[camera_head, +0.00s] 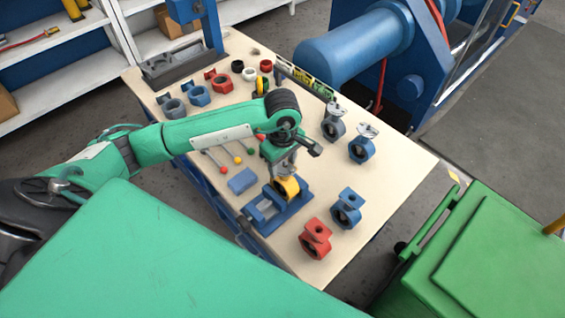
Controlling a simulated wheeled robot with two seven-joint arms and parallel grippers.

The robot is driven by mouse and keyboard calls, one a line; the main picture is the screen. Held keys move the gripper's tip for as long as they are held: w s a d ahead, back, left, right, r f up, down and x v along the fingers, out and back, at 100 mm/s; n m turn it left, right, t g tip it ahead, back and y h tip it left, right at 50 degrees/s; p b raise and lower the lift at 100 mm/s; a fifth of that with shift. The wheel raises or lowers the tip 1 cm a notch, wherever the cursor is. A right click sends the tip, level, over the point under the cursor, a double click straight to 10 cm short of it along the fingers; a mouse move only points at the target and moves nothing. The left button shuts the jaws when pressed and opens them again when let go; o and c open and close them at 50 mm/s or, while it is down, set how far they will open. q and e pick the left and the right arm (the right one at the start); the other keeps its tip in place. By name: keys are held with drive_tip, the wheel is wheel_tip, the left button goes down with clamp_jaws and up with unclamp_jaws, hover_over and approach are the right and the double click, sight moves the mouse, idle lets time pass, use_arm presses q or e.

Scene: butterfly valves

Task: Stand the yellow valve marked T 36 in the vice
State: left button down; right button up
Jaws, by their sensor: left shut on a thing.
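The blue vice (264,214) stands near the front edge of the workbench. My left gripper (285,174) is above its right part, pointing down, shut on a yellow valve (289,187). The valve is upright at the vice jaws. Whether it rests in them or hangs just above, I cannot tell. The gripper and wrist hide the valve's upper part, and no T 36 marking can be read. Another yellow part (262,86) stands farther back on the bench. My right gripper is not in view.
A red valve (315,238) and a blue valve (346,208) stand right of the vice. Two more valves (334,125) (361,148) stand farther back. A blue block (242,181) lies left of the vice. Screwdriver-like tools with coloured ends (237,160) lie behind it.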

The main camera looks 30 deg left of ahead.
use_arm(q)
drive_tip(key=shift+r, duration=0.1)
drive_tip(key=c, duration=0.5)
unclamp_jaws()
drive_tip(key=shift+s, duration=0.1)
drive_tip(key=shift+r, duration=0.3)
wheel_tip(320, 180, up, 13)
drive_tip(key=b, duration=0.3)
drive_tip(key=shift+r+b, duration=0.1)
drive_tip(key=shift+b, duration=0.3)
